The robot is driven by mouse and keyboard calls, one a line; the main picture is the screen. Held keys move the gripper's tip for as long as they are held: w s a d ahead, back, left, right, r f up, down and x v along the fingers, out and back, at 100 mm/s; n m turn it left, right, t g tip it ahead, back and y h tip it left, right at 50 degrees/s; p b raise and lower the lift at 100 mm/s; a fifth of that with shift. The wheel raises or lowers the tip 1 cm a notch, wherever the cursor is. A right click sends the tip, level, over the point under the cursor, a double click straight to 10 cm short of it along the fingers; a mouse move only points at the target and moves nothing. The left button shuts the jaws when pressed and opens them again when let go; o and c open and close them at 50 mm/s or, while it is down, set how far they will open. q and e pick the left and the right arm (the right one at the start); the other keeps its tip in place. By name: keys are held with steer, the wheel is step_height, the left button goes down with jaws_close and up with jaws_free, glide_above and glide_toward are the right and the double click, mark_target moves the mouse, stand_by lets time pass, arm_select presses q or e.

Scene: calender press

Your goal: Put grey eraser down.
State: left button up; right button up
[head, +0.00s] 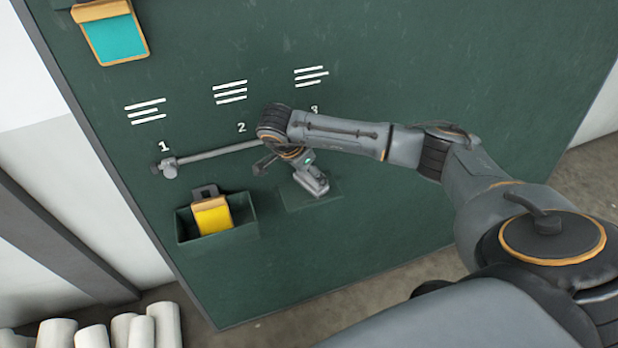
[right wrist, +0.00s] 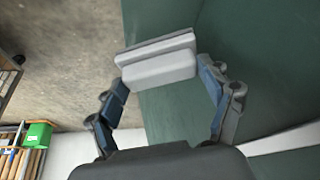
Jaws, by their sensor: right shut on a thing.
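The grey eraser (right wrist: 157,62) shows in the right wrist view as a pale grey block with a darker strip along its far edge. My right gripper (right wrist: 160,68) has its two blue-grey fingers closed on the ends of it. In the head view, my right gripper (head: 313,182) is low on the green board, in front of a small dark green ledge (head: 330,199). I cannot make out the eraser clearly there, nor tell whether it touches the ledge. My left gripper is not in view.
The green board (head: 400,190) has white marks and numbers. A grey bar (head: 215,153) runs across it behind my arm. A green bin (head: 245,228) holds a yellow-fronted item (head: 212,215). A teal-faced clipboard (head: 112,40) hangs above. White rolls (head: 92,337) stand at lower left.

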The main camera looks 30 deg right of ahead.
mark_target(306, 176)
step_height(306, 176, down, 2)
steer(key=shift+f+p, duration=0.25)
steer(key=shift+p, duration=0.25)
steer(key=shift+f, duration=0.3)
steer(key=shift+f, duration=0.2)
steer(key=o, duration=1)
